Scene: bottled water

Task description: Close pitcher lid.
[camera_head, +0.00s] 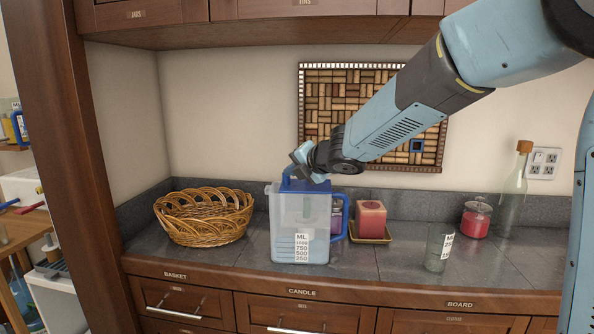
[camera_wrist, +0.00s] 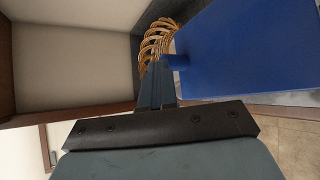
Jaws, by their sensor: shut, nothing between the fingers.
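The clear pitcher (camera_head: 285,215) stands on the counter with some water low inside and a blue handle on its right. Its blue lid (camera_head: 290,183) is at the top and rises above the rim, seemingly tilted up; my gripper partly covers it, so its exact angle is hard to tell. In the wrist view the lid (camera_wrist: 250,50) is a large blue panel to the right of the fingers. My gripper (camera_head: 304,170) is shut and empty, right at the lid above the pitcher. In the wrist view its fingers (camera_wrist: 157,88) are together beside the lid's edge; contact is unclear.
A wicker basket (camera_head: 204,220) stands left of the pitcher. A red candle (camera_head: 371,218) on a dish, a glass (camera_head: 437,247), a red jar candle (camera_head: 475,220) and a corked bottle (camera_head: 513,190) stand to the right. A cork board (camera_head: 340,100) hangs behind. Cabinets overhang above.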

